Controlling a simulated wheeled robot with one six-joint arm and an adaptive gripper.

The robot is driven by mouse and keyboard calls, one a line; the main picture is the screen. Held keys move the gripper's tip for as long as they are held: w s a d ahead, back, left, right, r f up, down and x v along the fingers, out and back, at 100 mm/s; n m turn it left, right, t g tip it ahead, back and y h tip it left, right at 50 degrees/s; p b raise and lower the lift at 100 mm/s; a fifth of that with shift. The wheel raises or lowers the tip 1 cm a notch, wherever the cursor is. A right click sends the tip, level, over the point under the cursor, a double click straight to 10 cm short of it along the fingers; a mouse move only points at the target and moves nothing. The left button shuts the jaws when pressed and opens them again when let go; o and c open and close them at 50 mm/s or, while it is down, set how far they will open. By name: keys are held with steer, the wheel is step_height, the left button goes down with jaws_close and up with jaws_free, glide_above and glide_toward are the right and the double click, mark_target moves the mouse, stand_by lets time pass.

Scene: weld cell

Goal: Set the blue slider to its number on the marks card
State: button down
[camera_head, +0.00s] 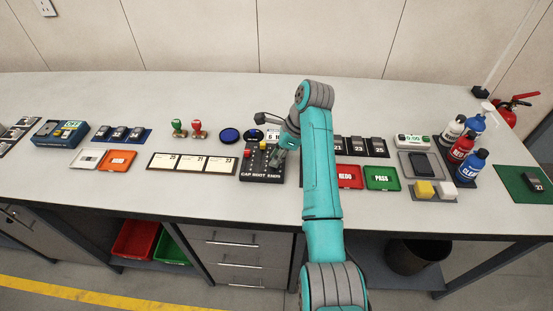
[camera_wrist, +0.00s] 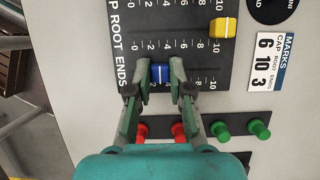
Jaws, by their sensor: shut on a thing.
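The blue slider (camera_wrist: 159,73) sits on the lowest track in the wrist view, in line with the word ENDS. It stands between the 2 and 4 marks, around 3. My gripper (camera_wrist: 156,80) is shut on it, one finger on each side. The black slider panel (camera_wrist: 190,62) also shows in the head view (camera_head: 262,175), where my gripper (camera_head: 276,160) hides part of it. The yellow slider (camera_wrist: 223,28) is on the ROOT track near 10. The marks card (camera_wrist: 266,62) reads CAP 6, ROOT 10, ENDS 3.
Red and green knobbed pieces (camera_wrist: 222,131) stand in a row below the panel in the wrist view. Three white cards (camera_head: 193,163) lie left of the panel in the head view. A red REDO tray (camera_head: 349,177) and green PASS tray (camera_head: 381,178) are right of my arm.

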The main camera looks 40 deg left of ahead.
steer(key=c, duration=1)
jaws_free()
steer(key=shift+c, duration=0.2)
steer(key=shift+d+r, duration=0.1)
steer(key=shift+r, duration=0.05)
steer(key=w+d, duration=0.2)
steer(key=d, duration=0.1)
steer(key=w+d, duration=0.2)
steer(key=d, duration=0.2)
steer(key=w+d, duration=0.2)
steer(key=d, duration=0.1)
steer(key=shift+w+d+r, duration=0.25)
steer(key=shift+w+r, duration=0.05)
steer(key=shift+r, duration=0.05)
